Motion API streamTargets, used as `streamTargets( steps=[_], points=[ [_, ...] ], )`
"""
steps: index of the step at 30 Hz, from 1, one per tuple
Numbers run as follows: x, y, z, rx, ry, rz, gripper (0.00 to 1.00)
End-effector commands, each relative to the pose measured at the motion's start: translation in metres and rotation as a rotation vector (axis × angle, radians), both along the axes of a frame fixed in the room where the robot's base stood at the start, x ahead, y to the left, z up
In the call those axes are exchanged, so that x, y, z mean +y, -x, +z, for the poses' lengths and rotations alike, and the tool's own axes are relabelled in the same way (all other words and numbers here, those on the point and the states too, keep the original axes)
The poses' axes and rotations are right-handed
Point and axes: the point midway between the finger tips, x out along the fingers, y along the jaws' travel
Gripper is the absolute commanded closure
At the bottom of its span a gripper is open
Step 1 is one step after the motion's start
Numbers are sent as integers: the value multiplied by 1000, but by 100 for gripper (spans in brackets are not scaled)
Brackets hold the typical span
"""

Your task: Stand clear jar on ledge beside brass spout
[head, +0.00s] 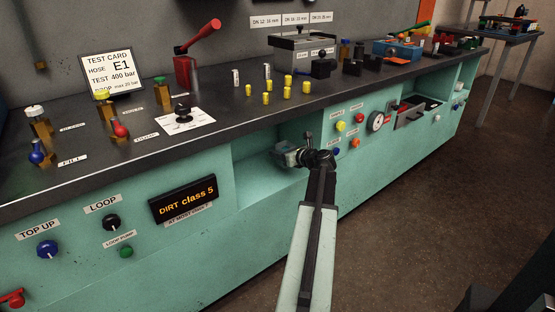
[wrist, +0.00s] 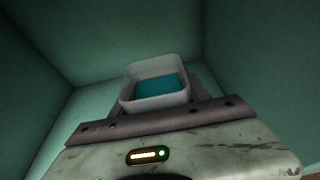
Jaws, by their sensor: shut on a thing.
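My gripper (head: 304,157) reaches into the recess in the green bench front and is shut on the clear jar (head: 285,153). In the wrist view the jar (wrist: 157,92) is a small square, pale, see-through-looking vessel with blue-green showing inside it. The jar appears upright or nearly so. The ledge is the recess floor (head: 262,190); I cannot tell whether the jar touches it. A small upright fitting (head: 308,135) shows just above my gripper; I cannot tell whether it is the brass spout. No spout shows clearly in the wrist view.
The dark bench top (head: 225,120) overhangs the recess and carries several yellow caps (head: 287,92). A sign reading "DIRT class 5" (head: 183,199) is left of the recess; knobs and a gauge (head: 376,121) are right.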

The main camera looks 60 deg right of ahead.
Motion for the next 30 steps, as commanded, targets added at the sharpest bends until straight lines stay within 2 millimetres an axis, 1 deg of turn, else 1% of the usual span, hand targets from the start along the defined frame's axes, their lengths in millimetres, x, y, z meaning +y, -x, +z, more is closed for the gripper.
streamTargets(
  steps=[1,3,6,12,17,18,19,20,28,30],
  points=[
    [0,1,-12,0,0,-1,86],
    [-2,2,-25,0,0,-3,86],
    [-2,3,-37,0,0,-4,86],
    [1,-1,-32,0,-1,2,86],
    [2,-2,-37,0,0,3,86],
    [2,-2,-36,0,0,3,37],
    [2,-2,-35,0,0,3,29],
    [2,-2,-35,0,0,3,24],
    [1,-1,-35,0,-1,2,24],
    [1,-1,-31,0,0,1,24]
  ],
)
